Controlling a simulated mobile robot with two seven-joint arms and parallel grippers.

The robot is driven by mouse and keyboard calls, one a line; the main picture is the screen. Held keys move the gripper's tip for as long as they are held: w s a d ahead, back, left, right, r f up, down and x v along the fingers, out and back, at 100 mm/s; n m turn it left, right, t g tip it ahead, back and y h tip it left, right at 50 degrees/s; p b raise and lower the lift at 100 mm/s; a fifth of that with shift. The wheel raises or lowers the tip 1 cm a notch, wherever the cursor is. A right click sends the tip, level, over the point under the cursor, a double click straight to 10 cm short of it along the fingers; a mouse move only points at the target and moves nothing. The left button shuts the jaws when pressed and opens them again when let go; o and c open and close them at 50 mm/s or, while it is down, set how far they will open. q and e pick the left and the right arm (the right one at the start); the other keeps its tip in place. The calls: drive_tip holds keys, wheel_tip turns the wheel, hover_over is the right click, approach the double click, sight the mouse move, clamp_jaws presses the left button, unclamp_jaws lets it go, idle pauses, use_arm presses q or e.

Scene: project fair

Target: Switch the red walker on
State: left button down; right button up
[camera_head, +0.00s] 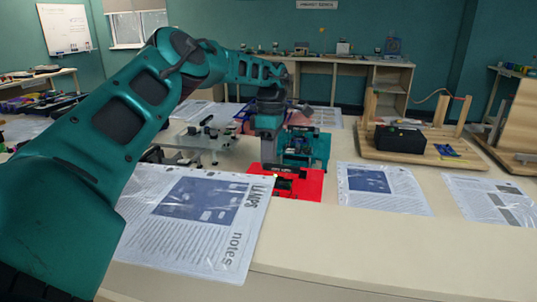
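The red walker (310,186) is a low red piece with dark parts on top. A switch on the walker is too small to make out. My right gripper is not in view.
A teal device (318,145) stands just behind the red walker. A clear plate with small parts (196,142) is to the left. A wooden rig with a black box (400,139) stands at right. Printed sheets (383,188) lie in front; the near table edge is bare.

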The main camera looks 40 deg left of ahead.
use_arm(q)
drive_tip(key=c, duration=1.1)
unclamp_jaws()
drive_tip(key=shift+d, duration=0.1)
drive_tip(key=shift+w+a+r+p, duration=0.1)
drive_tip(key=shift+w+r+p, duration=0.1)
drive_tip(key=shift+r, duration=1.05)
drive_tip(key=shift+w+a+r+p, duration=0.1)
drive_tip(key=shift+w+r+p, duration=0.1)
drive_tip(key=shift+r, duration=1.05)
drive_tip(key=shift+w+a+r+p, duration=0.1)
drive_tip(key=shift+r+p, duration=0.1)
drive_tip(key=shift+r, duration=1.05)
